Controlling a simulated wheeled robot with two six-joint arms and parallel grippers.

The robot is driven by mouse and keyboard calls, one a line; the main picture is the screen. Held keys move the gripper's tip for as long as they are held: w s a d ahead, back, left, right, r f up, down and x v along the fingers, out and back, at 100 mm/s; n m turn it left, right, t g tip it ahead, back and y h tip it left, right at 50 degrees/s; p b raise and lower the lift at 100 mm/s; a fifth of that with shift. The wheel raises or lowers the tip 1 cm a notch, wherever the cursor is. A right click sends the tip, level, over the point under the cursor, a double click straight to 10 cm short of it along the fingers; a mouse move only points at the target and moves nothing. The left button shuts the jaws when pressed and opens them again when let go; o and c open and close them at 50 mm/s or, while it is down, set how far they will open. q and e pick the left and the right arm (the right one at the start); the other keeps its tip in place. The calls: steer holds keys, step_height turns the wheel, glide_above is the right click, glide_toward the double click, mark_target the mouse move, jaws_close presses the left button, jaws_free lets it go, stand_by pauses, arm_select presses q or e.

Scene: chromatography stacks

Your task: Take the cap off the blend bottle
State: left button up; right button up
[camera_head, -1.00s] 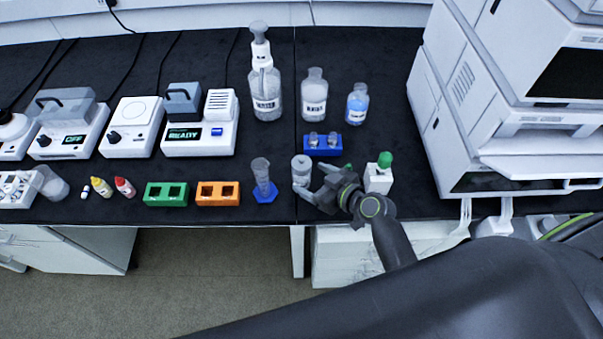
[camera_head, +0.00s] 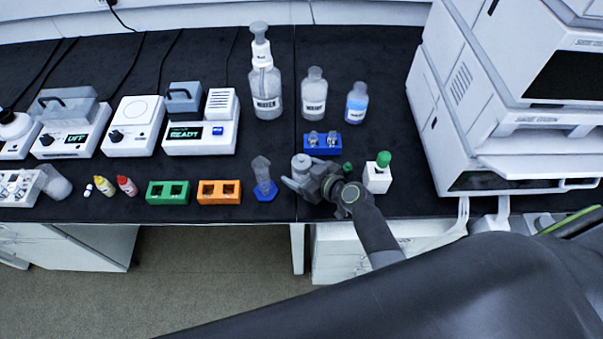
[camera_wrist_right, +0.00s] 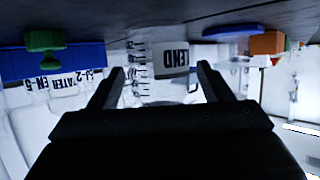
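The blend bottle (camera_head: 300,167) is a small clear bottle with a grey top, upright near the bench's front edge in the head view. My right gripper (camera_head: 308,178) is at the bottle from the right. In the right wrist view the fingers (camera_wrist_right: 160,75) are apart, one on each side of the bottle, with slight gaps showing. The cap is hard to make out there. My left gripper is not in view.
A white block with a green-topped piece (camera_head: 383,160) stands right of my gripper. A blue-based cylinder (camera_head: 264,178) is close on the left. A blue rack (camera_head: 322,144) is behind, with large bottles (camera_head: 314,95) farther back. A stacked instrument (camera_head: 500,130) fills the right.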

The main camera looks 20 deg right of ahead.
mark_target(302, 158)
steer(key=c, duration=1)
step_height(302, 158, up, 10)
steer(key=shift+p, duration=0.45)
steer(key=o, duration=0.5)
steer(key=c, duration=0.8)
